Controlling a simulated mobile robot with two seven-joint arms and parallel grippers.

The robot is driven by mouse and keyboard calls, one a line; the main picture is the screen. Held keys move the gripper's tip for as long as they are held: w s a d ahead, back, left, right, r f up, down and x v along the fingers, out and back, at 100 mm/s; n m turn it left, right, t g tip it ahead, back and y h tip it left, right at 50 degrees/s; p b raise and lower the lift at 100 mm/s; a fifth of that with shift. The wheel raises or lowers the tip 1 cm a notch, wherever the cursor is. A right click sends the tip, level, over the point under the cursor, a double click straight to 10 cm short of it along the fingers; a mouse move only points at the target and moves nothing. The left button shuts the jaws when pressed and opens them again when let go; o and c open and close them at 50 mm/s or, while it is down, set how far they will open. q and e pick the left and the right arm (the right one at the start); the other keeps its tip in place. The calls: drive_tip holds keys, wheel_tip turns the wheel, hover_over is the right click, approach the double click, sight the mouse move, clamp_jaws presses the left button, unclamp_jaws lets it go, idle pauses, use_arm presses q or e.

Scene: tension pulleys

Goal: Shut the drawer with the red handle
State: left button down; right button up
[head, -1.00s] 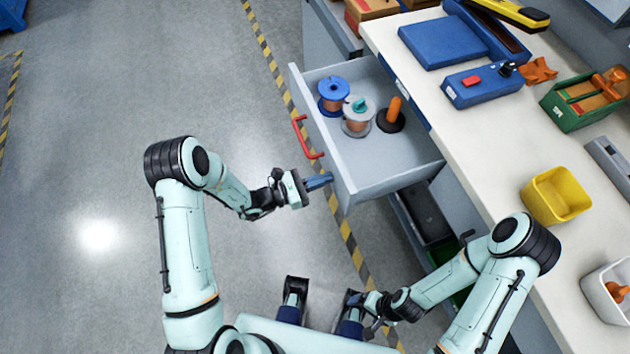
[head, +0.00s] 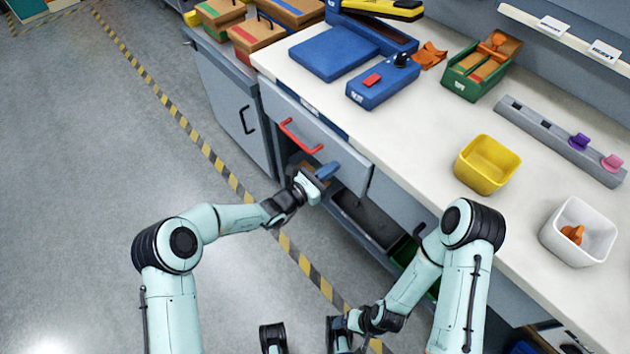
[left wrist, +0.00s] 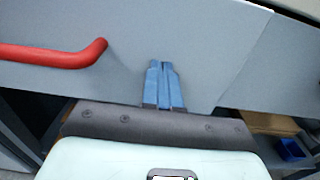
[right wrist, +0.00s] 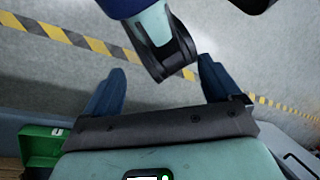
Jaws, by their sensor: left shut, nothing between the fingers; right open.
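The drawer with the red handle is under the worktop, and its grey front (head: 345,158) sits in the bench face in the head view; its inside does not show. The red handle (head: 300,136) is on the front, left of my fingers. My left gripper (head: 330,170) is shut and empty at the lower part of the drawer front. In the left wrist view its blue fingertips (left wrist: 162,66) lie against or very near the grey panel, right of the red handle (left wrist: 55,55). My right gripper (right wrist: 160,85) is open and empty, low by the bench, away from the drawer.
The worktop (head: 420,150) holds a yellow bin (head: 488,163), a white bin (head: 578,232), a blue box (head: 383,82) and a green box (head: 482,67). Below the drawer is an open shelf with a dark tray (head: 365,220). A cabinet with a black handle (head: 246,120) stands left.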

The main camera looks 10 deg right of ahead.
use_arm(q)
drive_tip(key=x, duration=0.2)
drive_tip(key=shift+w+d+r+b, duration=0.1)
drive_tip(key=shift+w+d+b, duration=0.05)
drive_tip(key=shift+d+b, duration=0.15)
use_arm(e)
drive_tip(key=shift+w+d+f+t, duration=0.15)
drive_tip(key=shift+w+d+f, duration=0.15)
drive_tip(key=shift+w, duration=0.1)
drive_tip(key=shift+w+d+f+t, duration=0.15)
drive_tip(key=shift+w+f, duration=0.15)
drive_tip(key=shift+w, duration=0.1)
use_arm(q)
drive_tip(key=shift+r, duration=0.15)
drive_tip(key=shift+a, duration=0.1)
use_arm(e)
drive_tip(key=shift+s, duration=0.1)
